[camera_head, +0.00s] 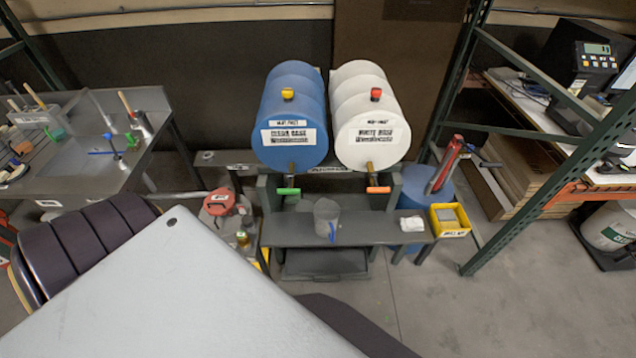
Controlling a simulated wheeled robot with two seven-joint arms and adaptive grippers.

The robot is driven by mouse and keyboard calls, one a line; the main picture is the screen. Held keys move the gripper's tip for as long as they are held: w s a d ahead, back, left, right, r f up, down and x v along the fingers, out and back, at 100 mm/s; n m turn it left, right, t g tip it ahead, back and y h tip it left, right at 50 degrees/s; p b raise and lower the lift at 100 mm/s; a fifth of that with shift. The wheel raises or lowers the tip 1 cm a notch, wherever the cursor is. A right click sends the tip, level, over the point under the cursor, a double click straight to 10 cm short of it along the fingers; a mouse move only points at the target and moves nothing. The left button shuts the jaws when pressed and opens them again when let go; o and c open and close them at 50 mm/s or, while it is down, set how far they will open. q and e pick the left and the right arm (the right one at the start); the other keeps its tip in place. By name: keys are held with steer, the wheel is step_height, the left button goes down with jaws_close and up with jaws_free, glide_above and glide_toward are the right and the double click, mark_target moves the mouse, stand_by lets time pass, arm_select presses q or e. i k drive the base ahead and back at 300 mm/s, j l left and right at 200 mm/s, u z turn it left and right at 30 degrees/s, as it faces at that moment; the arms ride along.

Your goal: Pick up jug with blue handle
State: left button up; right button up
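A grey jug with a blue handle (326,212) stands upright on the low dark bench (385,228) in front of two drums. Its blue handle points toward me, at the lower right of the jug. It sits roughly below the blue drum's green-handled tap (288,191), a little to its right. Neither of my grippers shows in the head view.
A blue drum (293,110) and a white drum (368,110) lie on a rack behind the bench. A yellow bin (449,220) is right of the bench; a red-topped can (220,203) is to its left. Green shelving posts (540,185) stand at right. Floor (480,310) is clear at lower right.

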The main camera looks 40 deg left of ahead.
mark_target(326, 212)
steer(key=i+l+u, duration=0.15)
steer(key=l+u, duration=0.25)
steer(key=l, duration=0.3)
steer(key=i+l+u, duration=0.1)
steer(key=l+u, duration=0.3)
steer(key=l, duration=0.3)
